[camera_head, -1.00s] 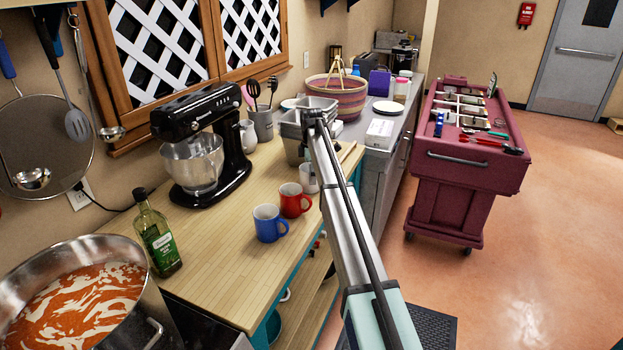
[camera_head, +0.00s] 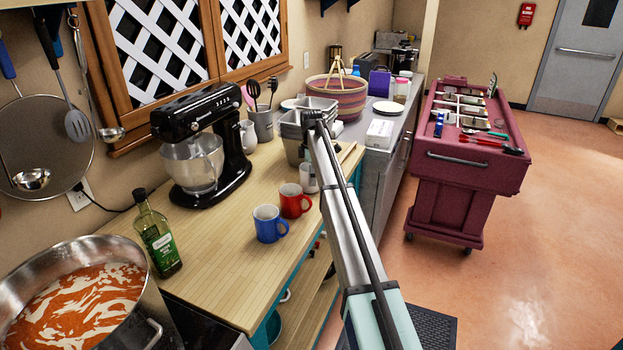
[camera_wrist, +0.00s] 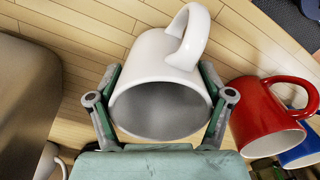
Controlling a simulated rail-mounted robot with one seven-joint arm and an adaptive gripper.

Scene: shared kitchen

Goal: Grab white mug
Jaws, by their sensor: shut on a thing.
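The white mug (camera_wrist: 160,65) sits between the two fingers of my gripper (camera_wrist: 160,105) in the wrist view. The fingers press on it from both sides, and its handle points away from my palm. In the head view the white mug (camera_head: 307,180) shows only in part, behind the red mug and beside my arm. My gripper is mostly hidden there by my own arm. I cannot tell whether the mug touches the counter.
A red mug (camera_head: 294,200) stands close to the white mug, with a blue mug (camera_head: 268,223) in front of it. Metal pans (camera_head: 293,133) and a utensil crock (camera_head: 262,125) stand behind. A black stand mixer (camera_head: 205,145) is to the left. The front wooden counter (camera_head: 215,265) is clear.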

